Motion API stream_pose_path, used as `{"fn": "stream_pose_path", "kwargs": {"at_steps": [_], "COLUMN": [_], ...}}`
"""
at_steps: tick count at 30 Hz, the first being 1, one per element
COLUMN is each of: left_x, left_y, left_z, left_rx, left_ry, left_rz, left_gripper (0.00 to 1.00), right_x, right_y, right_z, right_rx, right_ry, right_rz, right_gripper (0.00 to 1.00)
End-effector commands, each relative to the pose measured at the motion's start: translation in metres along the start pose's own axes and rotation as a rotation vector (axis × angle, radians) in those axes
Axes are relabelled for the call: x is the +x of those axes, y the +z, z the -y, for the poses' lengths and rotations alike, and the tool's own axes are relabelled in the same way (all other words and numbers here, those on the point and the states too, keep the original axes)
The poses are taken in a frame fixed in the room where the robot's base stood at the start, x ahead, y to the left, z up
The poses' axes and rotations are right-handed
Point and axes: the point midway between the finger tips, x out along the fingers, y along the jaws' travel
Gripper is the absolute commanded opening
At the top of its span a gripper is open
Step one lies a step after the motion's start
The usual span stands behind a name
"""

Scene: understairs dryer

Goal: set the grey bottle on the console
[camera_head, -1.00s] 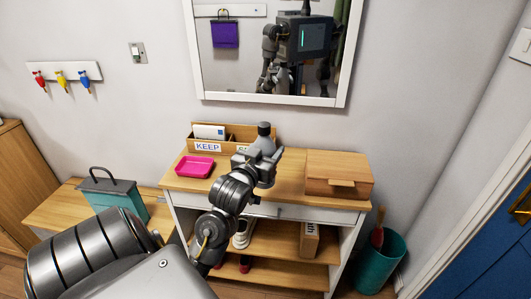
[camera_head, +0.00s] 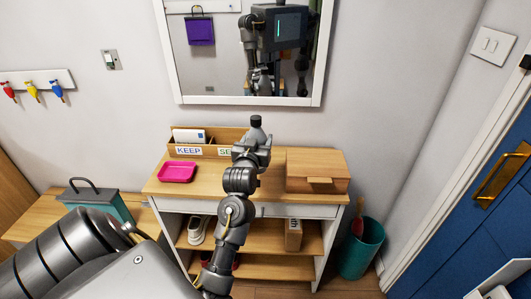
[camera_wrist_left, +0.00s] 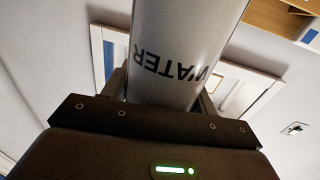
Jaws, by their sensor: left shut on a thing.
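In the left wrist view the bottle (camera_wrist_left: 185,45) fills the top middle and shows the word WATER. My left gripper (camera_head: 252,150) is shut on it. The gripper hides the bottle's lower part, so I cannot tell whether its base touches the wooden top. My right gripper is not in view.
On the console a pink tray (camera_head: 177,172) lies at left, a letter sorter (camera_head: 222,137) marked KEEP stands behind, and a wooden box (camera_head: 317,170) sits at right. Bare top shows between tray and box. A mirror (camera_head: 245,100) hangs above. A teal bin (camera_head: 360,248) stands at right.

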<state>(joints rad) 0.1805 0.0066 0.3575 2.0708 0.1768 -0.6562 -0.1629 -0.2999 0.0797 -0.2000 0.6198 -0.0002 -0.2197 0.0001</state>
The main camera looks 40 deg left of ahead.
Motion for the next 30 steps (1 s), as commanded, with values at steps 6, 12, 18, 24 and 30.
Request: {"fn": "stream_pose_path", "kwargs": {"at_steps": [6,12,18,24,30], "left_x": [0.019,0.023,0.027,0.026,0.026], "left_y": [0.031,0.037,0.053,0.073,0.074], "left_z": [-0.017,-0.020,-0.024,-0.024,-0.024], "left_rx": [-0.001,0.000,0.001,0.000,-0.001], "left_ry": [0.000,-0.001,-0.001,0.001,0.000], "left_rz": [0.000,-0.003,0.002,-0.002,-0.003], "left_gripper": [0.23,0.23,0.23,0.23,0.23], "right_x": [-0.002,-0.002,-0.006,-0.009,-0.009], "right_y": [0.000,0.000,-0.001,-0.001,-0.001], "right_z": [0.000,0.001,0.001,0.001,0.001], "right_rx": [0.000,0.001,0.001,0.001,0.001], "right_ry": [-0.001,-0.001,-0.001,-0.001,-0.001], "right_rz": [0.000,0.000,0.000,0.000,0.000], "right_gripper": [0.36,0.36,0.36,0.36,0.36]}}
